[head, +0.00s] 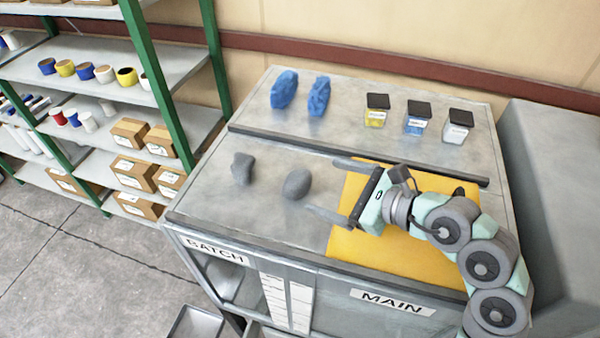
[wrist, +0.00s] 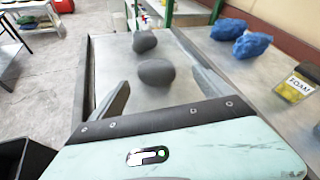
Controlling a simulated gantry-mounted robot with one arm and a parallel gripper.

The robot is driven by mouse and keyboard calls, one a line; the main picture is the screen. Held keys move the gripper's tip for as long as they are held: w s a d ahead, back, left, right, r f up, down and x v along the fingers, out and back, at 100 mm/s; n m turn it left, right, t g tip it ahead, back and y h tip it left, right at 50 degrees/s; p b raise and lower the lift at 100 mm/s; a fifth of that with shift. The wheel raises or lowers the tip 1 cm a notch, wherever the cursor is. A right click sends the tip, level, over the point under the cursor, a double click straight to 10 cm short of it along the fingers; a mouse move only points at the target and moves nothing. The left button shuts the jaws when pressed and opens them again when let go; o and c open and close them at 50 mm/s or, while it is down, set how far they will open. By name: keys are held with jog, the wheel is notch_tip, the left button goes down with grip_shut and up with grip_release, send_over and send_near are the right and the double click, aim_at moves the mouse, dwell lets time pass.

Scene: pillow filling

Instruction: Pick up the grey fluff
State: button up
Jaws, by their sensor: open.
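Two lumps of grey fluff lie on the metal table top (head: 225,212). The nearer grey fluff (head: 297,184) is rounded and sits just left of my gripper (head: 326,188). It also shows in the wrist view (wrist: 157,73), ahead of and between the two spread fingers. The farther grey fluff (head: 242,168) lies more to the left and shows beyond the nearer one in the wrist view (wrist: 144,41). My gripper is open and empty, its fingers pointing left. I cannot tell how high the fingers are above the table.
A yellow cloth (head: 350,240) lies under my arm. On the back ledge stand two blue bundles (head: 284,89) (head: 319,97) and three lidded jars, yellow (head: 376,112), blue (head: 417,118) and pale (head: 458,127). A green-framed shelf (head: 150,60) stands left. The table's left end is clear.

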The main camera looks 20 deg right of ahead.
aim_at(302, 183)
jog(key=x, duration=0.2)
jog(key=shift+w+a+f+p, duration=0.15)
jog(key=shift+w+a+p, duration=0.1)
jog(key=shift+a+p, duration=0.1)
jog(key=x, duration=0.1)
jog(key=p+x, duration=0.2)
jog(key=x, duration=0.1)
jog(key=shift+s+a+f, duration=0.2)
jog(key=shift+a+f, duration=0.1)
jog(key=shift+w+a+f, duration=0.15)
jog(key=shift+w+f, duration=0.2)
jog(key=shift+w, duration=0.1)
jog(key=shift+c, duration=0.5)
jog(key=c, duration=1.3)
jog(key=shift+r, duration=0.2)
jog(key=shift+c, duration=0.2)
